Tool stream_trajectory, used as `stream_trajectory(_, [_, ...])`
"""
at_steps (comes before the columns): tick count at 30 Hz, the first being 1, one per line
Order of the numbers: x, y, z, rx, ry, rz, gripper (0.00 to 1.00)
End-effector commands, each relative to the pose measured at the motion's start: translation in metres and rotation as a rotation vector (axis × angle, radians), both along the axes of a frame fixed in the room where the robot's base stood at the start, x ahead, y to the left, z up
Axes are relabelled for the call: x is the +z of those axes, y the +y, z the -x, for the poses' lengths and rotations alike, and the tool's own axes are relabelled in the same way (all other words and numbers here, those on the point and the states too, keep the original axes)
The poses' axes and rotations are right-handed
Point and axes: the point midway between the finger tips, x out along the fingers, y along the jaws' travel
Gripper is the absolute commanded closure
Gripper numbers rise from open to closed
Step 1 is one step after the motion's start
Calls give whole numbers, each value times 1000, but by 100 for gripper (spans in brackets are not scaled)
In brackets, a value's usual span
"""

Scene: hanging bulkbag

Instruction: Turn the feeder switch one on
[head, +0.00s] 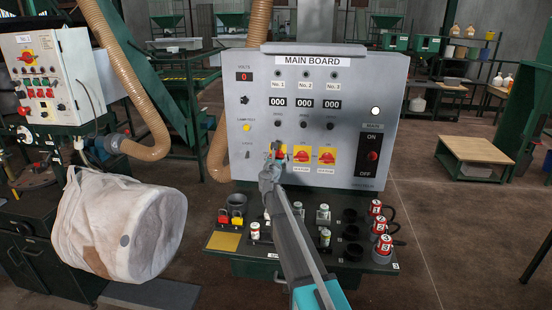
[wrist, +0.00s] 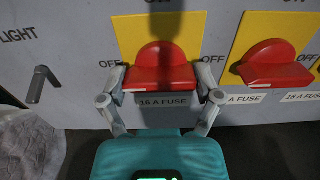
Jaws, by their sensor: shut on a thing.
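The first feeder switch is a red rotary knob (wrist: 160,72) on a yellow plate, with OFF printed on both sides and a 16 A FUSE label under it. Its wide grip lies level, between the OFF marks. In the head view its yellow plate (head: 278,147) is the leftmost of three on the main board (head: 340,100), mostly hidden by my gripper (head: 270,172). In the wrist view my gripper (wrist: 162,80) has one finger on each side of the red grip and is shut on it.
Two more red switches (head: 301,156) sit to the right; the nearest shows its grip level (wrist: 272,62). A light switch (wrist: 39,84) is at the left. Plugs (head: 376,207) and sockets crowd the ledge below. A white bulk bag (head: 115,225) hangs at left.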

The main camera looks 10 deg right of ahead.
Motion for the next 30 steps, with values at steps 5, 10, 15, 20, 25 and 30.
stream_trajectory(5, [0, 0, 0, 1, -1, -4, 65])
stream_trajectory(10, [0, 0, 0, 1, -10, -29, 65])
stream_trajectory(15, [0, 0, 0, 1, -30, -91, 65])
stream_trajectory(20, [0, 0, 0, 1, -61, -187, 65])
stream_trajectory(25, [0, 0, 0, 1, -105, -321, 65])
stream_trajectory(30, [1, 0, -1, 1, -155, -473, 65])
